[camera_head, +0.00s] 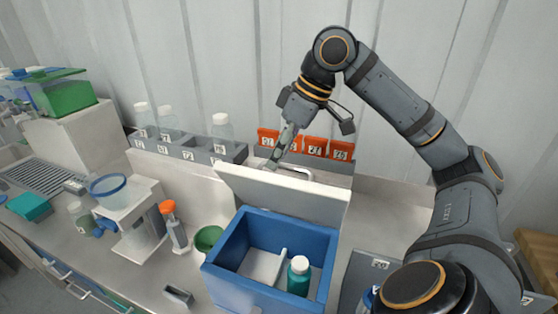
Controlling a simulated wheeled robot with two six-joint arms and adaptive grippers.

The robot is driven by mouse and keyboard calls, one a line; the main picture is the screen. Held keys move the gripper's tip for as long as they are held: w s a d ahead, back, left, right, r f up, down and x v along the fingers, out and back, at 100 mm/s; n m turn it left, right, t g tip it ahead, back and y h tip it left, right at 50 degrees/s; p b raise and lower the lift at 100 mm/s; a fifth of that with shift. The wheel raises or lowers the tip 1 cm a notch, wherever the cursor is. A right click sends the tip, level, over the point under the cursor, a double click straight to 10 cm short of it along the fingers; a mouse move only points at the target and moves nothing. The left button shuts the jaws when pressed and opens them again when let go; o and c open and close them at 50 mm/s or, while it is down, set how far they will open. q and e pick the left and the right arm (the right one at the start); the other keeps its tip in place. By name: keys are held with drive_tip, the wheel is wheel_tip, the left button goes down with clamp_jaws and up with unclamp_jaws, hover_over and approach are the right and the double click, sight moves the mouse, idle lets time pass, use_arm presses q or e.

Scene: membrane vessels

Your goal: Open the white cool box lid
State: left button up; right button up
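The cool box (222,257) is blue, with its white lid (285,193) standing raised at the back edge. The box's inside is open to view and holds a teal bottle with a white cap (299,277) and a white divider (262,266). My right gripper (276,160) points down at the top edge of the lid, at or just behind it. Whether it touches the lid is unclear. Its fingers look narrow from here and their gap cannot be made out. A pale handle (298,168) shows partly behind the lid. My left gripper is not in view.
Behind the lid are orange-topped numbered holders (314,146) and a grey rack (191,150) with clear bottles. Left of the box are a green bowl (208,238), an orange-capped bottle (175,228) and a white stand (131,205). A grey panel (371,270) lies to the right.

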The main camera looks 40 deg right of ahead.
drive_tip(key=shift+a+f, duration=0.15)
drive_tip(key=shift+f, duration=0.1)
clamp_jaws()
drive_tip(key=shift+r, duration=0.1)
